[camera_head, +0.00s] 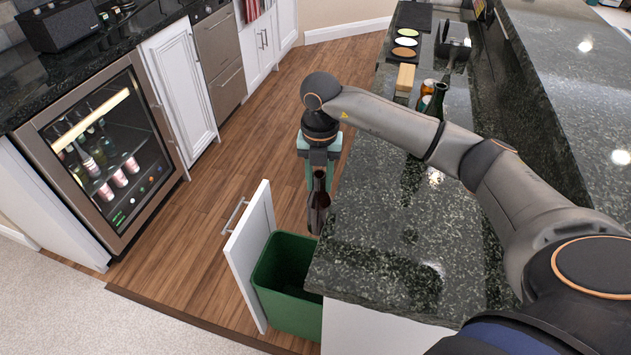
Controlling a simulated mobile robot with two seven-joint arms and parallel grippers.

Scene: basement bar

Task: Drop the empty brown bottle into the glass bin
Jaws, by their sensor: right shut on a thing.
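My right gripper (318,180) is shut on the brown bottle (319,198). It holds the bottle roughly upright beside the left edge of the dark granite counter, over the floor side. Part of the bottle is hidden between the gripper fingers. A green bin (274,290), which looks like the glass bin, sits below and slightly left, in a pulled-out cabinet drawer with a white front. The bin's opening faces up and its inside looks dark. In the picture, the bottle is above the bin's far right corner. My left gripper is not in view.
The granite counter (375,240) borders the bin on the right. The white drawer front (250,250) stands on its left. A green bottle (437,100), brown bottles or jars and a wooden block (405,77) stand farther back on the counter. A glass-door fridge (105,150) is at left.

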